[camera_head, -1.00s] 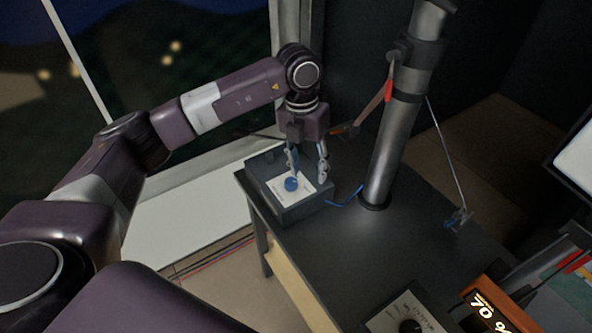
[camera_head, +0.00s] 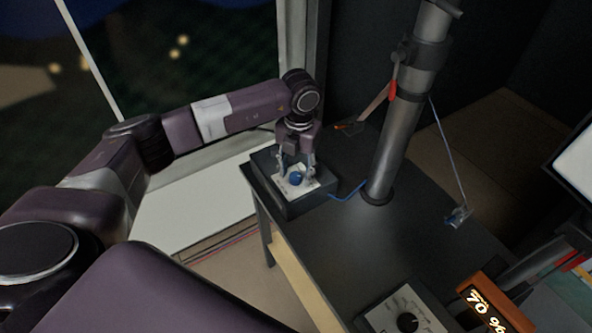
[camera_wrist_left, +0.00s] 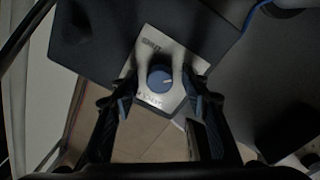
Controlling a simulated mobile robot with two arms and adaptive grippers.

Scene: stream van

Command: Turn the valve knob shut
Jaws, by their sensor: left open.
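The valve knob (camera_head: 296,178) is a round blue knob on a white plate on top of a dark box (camera_head: 318,201), at the table's far left corner. In the left wrist view the knob (camera_wrist_left: 159,79) has a pale pointer mark and sits between the two fingers. My left gripper (camera_head: 296,175) points down over the box, open, with one finger on each side of the knob. In the left wrist view a gap shows between the fingers (camera_wrist_left: 160,85) and the knob. My right gripper is not in view.
A dark metal pole (camera_head: 395,150) rises from the table (camera_head: 350,240) right of the box. A blue cable (camera_head: 350,191) runs from the box toward it.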

